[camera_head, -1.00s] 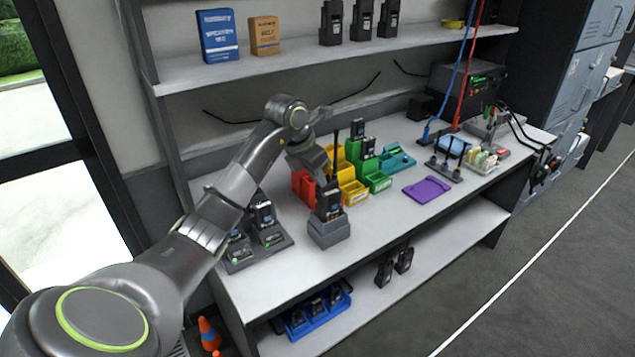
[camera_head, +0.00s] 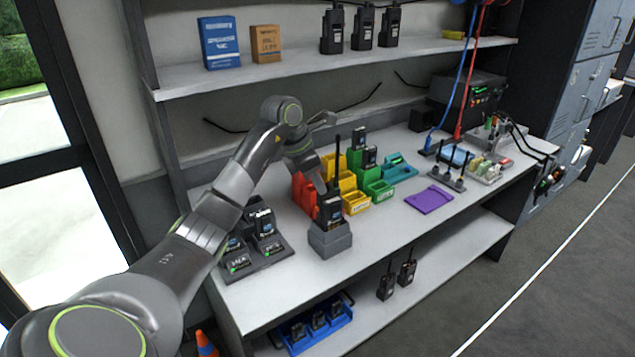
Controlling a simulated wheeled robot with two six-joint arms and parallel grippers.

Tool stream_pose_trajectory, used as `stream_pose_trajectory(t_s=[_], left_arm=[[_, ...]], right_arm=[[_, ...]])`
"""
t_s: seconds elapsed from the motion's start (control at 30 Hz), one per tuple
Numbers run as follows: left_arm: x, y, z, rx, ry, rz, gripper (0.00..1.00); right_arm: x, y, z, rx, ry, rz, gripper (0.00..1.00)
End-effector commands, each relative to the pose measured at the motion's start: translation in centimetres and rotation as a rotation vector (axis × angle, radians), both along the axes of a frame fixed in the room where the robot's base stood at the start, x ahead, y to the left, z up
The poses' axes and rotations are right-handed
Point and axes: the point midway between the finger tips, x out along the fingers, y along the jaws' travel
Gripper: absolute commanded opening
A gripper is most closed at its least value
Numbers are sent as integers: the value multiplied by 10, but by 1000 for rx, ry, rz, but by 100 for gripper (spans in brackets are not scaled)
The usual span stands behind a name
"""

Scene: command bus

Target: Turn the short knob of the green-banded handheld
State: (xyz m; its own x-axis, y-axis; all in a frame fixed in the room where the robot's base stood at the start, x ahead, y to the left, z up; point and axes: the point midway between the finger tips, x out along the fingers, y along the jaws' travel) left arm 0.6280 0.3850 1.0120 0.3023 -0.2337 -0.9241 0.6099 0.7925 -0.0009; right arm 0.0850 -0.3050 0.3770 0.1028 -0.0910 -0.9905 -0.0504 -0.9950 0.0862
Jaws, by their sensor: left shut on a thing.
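A dark handheld (camera_head: 331,207) with a tall antenna stands upright in a grey block stand (camera_head: 330,240) near the bench's front edge. Its screen faces forward. My left gripper (camera_head: 319,184) reaches down from behind and left to the handheld's top, beside the antenna. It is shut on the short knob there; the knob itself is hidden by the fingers. A green band on this handheld is too small to make out. My right gripper is not in view.
Red, yellow and green bins (camera_head: 352,187) stand close behind, with handhelds among the green ones. A charger (camera_head: 262,255) with handhelds sits left. A purple mat (camera_head: 429,199) lies right. The front bench strip right of the stand is clear.

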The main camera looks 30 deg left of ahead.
Motion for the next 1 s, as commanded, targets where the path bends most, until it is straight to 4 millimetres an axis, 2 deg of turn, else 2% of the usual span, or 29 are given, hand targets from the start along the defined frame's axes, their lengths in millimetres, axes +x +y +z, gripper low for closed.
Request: stream_pose_trajectory(t_s=[0.07, 0.1, 0.23, 0.27, 0.53, 0.67, 0.77, 1.0], left_arm=[[0, 0, 1, 0, -1, 0, 0], [0, 0, 1, 0, -1, 0, 16], [0, 0, 1, 0, -1, 0, 33], [0, 0, 0, 0, -1, 0, 34], [0, 0, 1, 0, -1, 1, 34], [-2, 3, 10, 2, -4, 2, 34], [-8, 8, 25, 4, -4, 2, 34], [-26, 21, 80, 3, -6, 3, 34]], right_arm=[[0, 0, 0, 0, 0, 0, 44], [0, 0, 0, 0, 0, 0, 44], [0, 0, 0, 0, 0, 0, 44], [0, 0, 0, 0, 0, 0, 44], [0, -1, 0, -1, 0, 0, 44], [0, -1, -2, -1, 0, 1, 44], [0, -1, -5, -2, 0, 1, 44], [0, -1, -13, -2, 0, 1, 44]])
